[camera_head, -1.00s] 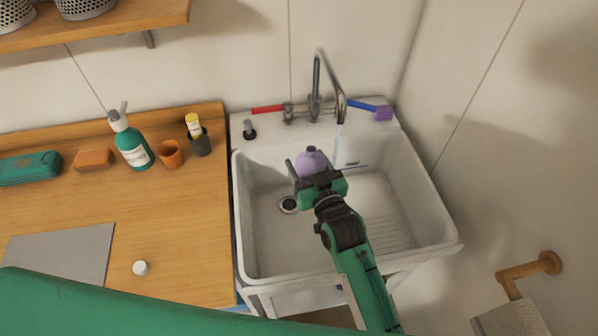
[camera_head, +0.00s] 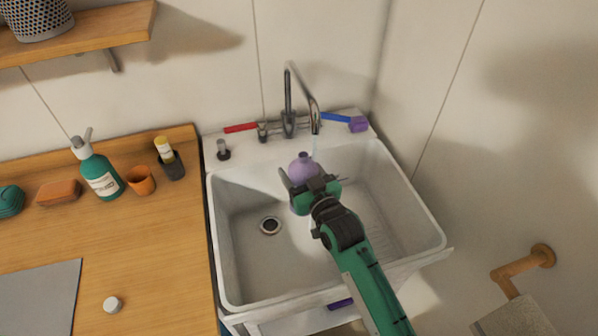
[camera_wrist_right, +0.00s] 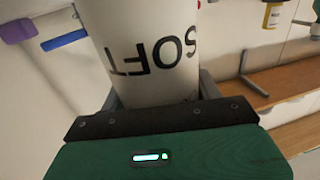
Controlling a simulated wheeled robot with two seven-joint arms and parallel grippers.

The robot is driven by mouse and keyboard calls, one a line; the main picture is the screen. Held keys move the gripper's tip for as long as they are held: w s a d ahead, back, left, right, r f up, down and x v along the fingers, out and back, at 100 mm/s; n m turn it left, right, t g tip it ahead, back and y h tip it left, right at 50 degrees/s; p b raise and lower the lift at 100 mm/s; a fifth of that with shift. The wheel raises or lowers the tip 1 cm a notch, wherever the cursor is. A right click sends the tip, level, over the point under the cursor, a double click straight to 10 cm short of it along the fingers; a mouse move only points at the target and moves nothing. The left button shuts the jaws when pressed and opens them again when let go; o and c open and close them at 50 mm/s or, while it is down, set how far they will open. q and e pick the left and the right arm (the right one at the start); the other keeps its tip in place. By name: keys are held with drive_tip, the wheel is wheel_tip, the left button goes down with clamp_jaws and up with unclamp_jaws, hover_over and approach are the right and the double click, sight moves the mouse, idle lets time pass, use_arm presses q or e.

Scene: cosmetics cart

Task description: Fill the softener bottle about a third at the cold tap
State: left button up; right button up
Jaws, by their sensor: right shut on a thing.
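The softener bottle (camera_head: 303,168) is purple, with its open neck up. In the right wrist view it shows a white label (camera_wrist_right: 155,50) reading "SOFT". My right gripper (camera_head: 312,188) is shut on it and holds it over the sink, below the tap spout (camera_head: 315,128). A thin pale stream (camera_head: 314,145) comes down from the spout, just right of the neck in the picture; I cannot tell whether it enters. The water level inside is hidden. My left gripper is out of view.
The white sink (camera_head: 225,250) has a drain (camera_head: 270,226) at left. A red lever (camera_head: 240,127) and a small dark-based knob (camera_head: 223,150) are behind it. The counter at left holds a teal pump bottle (camera_head: 100,178), orange cup (camera_head: 140,180) and white cap (camera_head: 112,305).

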drive_tip(key=w+d, duration=0.2)
drive_tip(key=w, duration=0.1)
drive_tip(key=shift+w+d, duration=0.15)
drive_tip(key=shift+w, duration=0.05)
idle(0.4)
idle(1.5)
